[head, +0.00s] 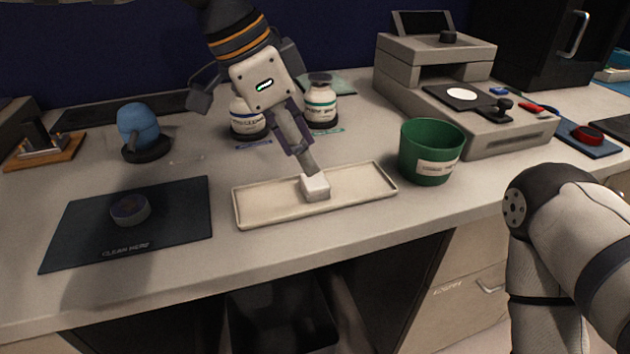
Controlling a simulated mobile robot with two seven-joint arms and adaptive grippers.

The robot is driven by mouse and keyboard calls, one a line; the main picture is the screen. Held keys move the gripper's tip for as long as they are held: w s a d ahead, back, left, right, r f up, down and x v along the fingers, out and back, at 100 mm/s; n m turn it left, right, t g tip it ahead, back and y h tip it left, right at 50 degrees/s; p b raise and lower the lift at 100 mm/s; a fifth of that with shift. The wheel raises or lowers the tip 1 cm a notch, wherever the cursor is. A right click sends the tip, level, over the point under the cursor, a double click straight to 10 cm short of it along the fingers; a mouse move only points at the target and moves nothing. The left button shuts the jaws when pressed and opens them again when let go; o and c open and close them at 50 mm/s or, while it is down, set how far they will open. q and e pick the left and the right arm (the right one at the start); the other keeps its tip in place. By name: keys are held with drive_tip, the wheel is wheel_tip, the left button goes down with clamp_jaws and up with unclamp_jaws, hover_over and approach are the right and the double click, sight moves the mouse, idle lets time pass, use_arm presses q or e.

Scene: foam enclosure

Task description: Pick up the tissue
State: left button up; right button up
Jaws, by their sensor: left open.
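A small white folded block that looks like the tissue (316,190) sits near the middle of a long shallow cream tray (262,212). My left gripper (308,163) reaches down from the top of the head view and is open. Its fingertip is right at the top back of the tissue and hides part of it. I cannot tell whether they touch. My right arm shows at the right edge, but its gripper is out of the picture.
A green bin (432,150) stands just right of the tray. A dark mat (180,210) with a round dark object (130,210) lies to the left. Two white bottles, one being the right bottle (320,102), stand behind the tray. A grey machine (500,130) is at back right.

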sight(316, 179)
use_arm(q)
drive_tip(key=x, duration=0.4)
drive_tip(key=shift+a+f, duration=0.15)
drive_tip(key=shift+f, duration=0.2)
drive_tip(key=shift+w+d+f, duration=0.1)
drive_tip(key=shift+d+f, duration=0.15)
drive_tip(key=shift+f, duration=0.2)
drive_tip(key=c, duration=0.4)
drive_tip(key=shift+o, duration=0.2)
drive_tip(key=shift+r, duration=0.1)
drive_tip(key=shift+r, duration=0.35)
drive_tip(key=r, duration=0.3)
drive_tip(key=shift+s+r, duration=0.3)
drive_tip(key=shift+s, duration=0.05)
drive_tip(key=s+r+p, duration=0.2)
drive_tip(key=s+r, duration=0.6)
drive_tip(key=s, duration=0.5)
drive_tip(key=shift+s+d+r, duration=0.15)
drive_tip(key=shift+d+r, duration=0.05)
drive_tip(key=shift+r, duration=0.05)
use_arm(e)
drive_tip(key=shift+t, duration=0.6)
drive_tip(key=shift+w+r, duration=1.35)
drive_tip(key=shift+w, duration=0.15)
